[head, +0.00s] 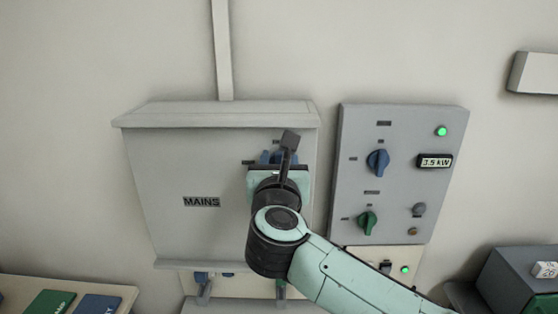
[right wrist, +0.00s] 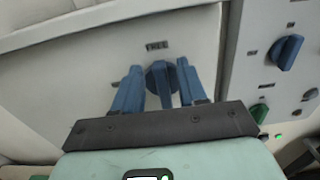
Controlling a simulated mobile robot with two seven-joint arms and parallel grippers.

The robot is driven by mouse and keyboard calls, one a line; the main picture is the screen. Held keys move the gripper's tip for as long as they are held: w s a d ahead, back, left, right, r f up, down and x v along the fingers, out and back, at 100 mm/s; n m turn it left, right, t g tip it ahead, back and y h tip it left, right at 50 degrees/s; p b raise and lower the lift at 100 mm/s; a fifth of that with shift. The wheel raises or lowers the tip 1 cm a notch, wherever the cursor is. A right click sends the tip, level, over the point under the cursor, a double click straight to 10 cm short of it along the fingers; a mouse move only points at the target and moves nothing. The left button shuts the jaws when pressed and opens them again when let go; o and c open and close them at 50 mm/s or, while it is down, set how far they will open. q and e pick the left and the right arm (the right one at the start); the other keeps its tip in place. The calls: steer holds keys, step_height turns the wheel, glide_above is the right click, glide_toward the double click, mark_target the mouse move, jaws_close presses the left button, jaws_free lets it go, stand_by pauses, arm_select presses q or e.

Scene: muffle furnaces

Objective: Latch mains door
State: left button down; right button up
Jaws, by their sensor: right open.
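The mains door (head: 180,180) is the front of the grey wall box with the "MAINS" label, and it looks closed. Its blue latch knob (right wrist: 160,82) sits below a "FREE" label in the right wrist view. My right gripper (right wrist: 156,88) is open, with one blue finger on each side of the knob. I cannot tell if the fingers touch it. In the head view my right gripper (head: 280,160) covers most of the knob at the door's right side. My left gripper is not in view.
A grey control panel (head: 395,215) with a blue knob, a green knob and a "3.5 kW" display is right of the box. Levers (head: 203,288) show under the box. A dark box (head: 520,280) stands at lower right, and a board with coloured cards (head: 100,288) at lower left.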

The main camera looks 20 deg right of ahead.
jaws_close()
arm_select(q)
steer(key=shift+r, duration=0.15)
arm_select(e)
steer(key=shift+a, duration=0.1)
steer(key=n, duration=0.2)
steer(key=n+p, duration=0.1)
steer(key=n, duration=0.1)
steer(key=shift+w+a, duration=0.1)
steer(key=shift+a, duration=0.25)
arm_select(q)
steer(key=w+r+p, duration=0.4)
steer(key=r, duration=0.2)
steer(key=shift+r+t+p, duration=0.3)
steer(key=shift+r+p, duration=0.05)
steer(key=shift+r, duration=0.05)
arm_select(e)
steer(key=shift+w+a+f+n, duration=0.1)
steer(key=shift+a+f+n, duration=0.25)
steer(key=shift+n, duration=2)
steer(key=shift+w+a+f+n, duration=0.15)
steer(key=shift+f+n, duration=0.35)
steer(key=shift+n, duration=1.8)
steer(key=shift+a+f+n, duration=0.3)
steer(key=shift+f+n, duration=0.1)
steer(key=shift+n, duration=1.95)
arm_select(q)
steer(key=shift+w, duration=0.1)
